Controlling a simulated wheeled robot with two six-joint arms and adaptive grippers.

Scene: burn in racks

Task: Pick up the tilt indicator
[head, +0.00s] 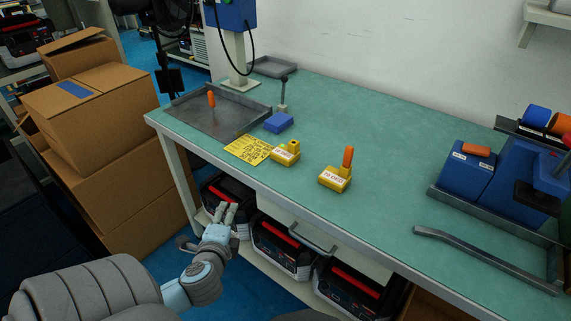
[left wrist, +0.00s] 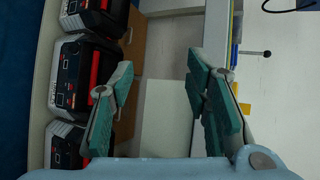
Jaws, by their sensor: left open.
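Two yellow blocks with white labels stand on the green bench in the head view: one with an upright orange piece (head: 335,176), its label seeming to read 70 DEG, and one without (head: 285,153). Another upright orange piece (head: 211,99) is in the grey tray (head: 190,116). No part is clearly marked as the tilt indicator, so I cannot tell which it is. My left gripper (head: 227,210) is open and empty, in front of the bench and apart from these parts. In the left wrist view its fingers (left wrist: 165,100) are spread with nothing between them. My right gripper is not seen.
A yellow printed card (head: 248,150) and a blue block (head: 278,122) lie near the yellow blocks. Black-and-red units (head: 283,245) sit under the bench. Cardboard boxes (head: 90,100) stand at left.

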